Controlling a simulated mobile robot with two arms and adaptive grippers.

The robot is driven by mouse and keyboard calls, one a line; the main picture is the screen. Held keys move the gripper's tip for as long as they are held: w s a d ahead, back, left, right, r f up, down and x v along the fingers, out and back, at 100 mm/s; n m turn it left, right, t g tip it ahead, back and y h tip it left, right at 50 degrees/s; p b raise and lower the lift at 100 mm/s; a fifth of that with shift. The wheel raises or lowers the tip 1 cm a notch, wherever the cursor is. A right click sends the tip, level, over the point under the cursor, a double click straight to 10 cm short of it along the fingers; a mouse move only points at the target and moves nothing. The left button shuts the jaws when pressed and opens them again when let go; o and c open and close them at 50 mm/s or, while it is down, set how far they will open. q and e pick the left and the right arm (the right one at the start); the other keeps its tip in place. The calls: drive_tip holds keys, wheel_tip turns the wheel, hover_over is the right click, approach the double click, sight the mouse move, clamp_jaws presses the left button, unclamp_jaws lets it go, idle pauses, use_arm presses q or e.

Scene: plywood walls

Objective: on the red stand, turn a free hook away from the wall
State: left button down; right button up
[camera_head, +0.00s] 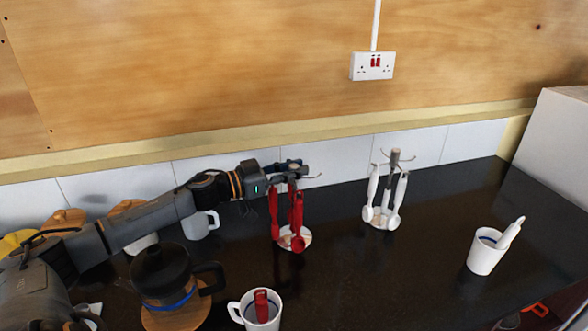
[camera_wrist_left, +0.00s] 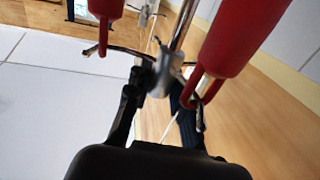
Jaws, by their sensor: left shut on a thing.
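The red stand has a round pale base (camera_head: 304,240) with red utensils (camera_head: 297,213) hanging from its hooks. My left gripper (camera_head: 294,172) reaches its top from the left and is shut at the hook hub. In the left wrist view the fingers (camera_wrist_left: 160,88) sit on both sides of the grey hub (camera_wrist_left: 160,68). One hook with a red utensil (camera_wrist_left: 103,28) points left there, and another red utensil (camera_wrist_left: 235,40) hangs at the right. A bare hook (camera_head: 314,177) points right in the head view. The fingers partly hide the other hooks. My right gripper is out of view.
A second stand (camera_head: 394,170) with white utensils stands to the right. A white mug (camera_head: 485,254) holds a white item, and another mug (camera_head: 258,312) in front holds a red one. A coffee pot (camera_head: 163,272) stands near my left arm. The tiled wall (camera_head: 330,155) is behind.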

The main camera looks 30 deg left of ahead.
use_arm(q)
drive_tip(key=shift+r+m+g+h, duration=0.1)
drive_tip(key=shift+m+g+h, duration=0.2)
drive_tip(key=shift+m+h, duration=0.15)
drive_tip(key=shift+w+m+g+h+p, duration=0.1)
drive_tip(key=shift+m+g+h+p, duration=0.35)
drive_tip(key=shift+m+g+h, duration=0.3)
drive_tip(key=shift+m+g+h+b, duration=0.3)
drive_tip(key=shift+m+g+h, duration=0.9)
drive_tip(key=shift+g+h, duration=0.35)
drive_tip(key=c, duration=1.1)
unclamp_jaws()
drive_tip(key=shift+c, duration=0.2)
drive_tip(key=v, duration=1.2)
